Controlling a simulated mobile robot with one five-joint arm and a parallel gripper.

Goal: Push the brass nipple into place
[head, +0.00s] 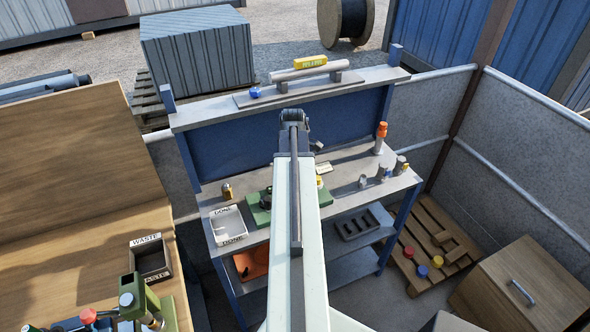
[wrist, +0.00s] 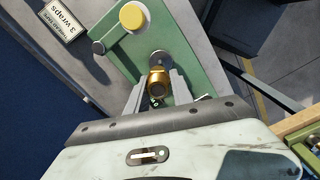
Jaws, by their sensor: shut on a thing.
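The brass nipple (wrist: 157,88) is between the two grey fingers of my gripper (wrist: 158,80) in the wrist view. My gripper is shut on it. The nipple's open end faces the camera. Just beyond it is a round grey metal fitting (wrist: 159,58) on a green fixture (wrist: 180,45); I cannot tell whether nipple and fitting touch. The fixture also carries a yellow round cap (wrist: 133,17) and a dark grey knob. In the head view the green fixture (head: 259,217) shows left of my arm on the workbench; my arm hides the gripper and the nipple.
A white DONE tray (head: 229,224) and a small brass-and-dark part (head: 227,191) are at the bench's left. An orange-capped bottle (head: 380,137) and several small cylinders stand at the right. A "3 wraps" sign (wrist: 66,20) lies beside the fixture. A WASTE box (head: 151,261) is at far left.

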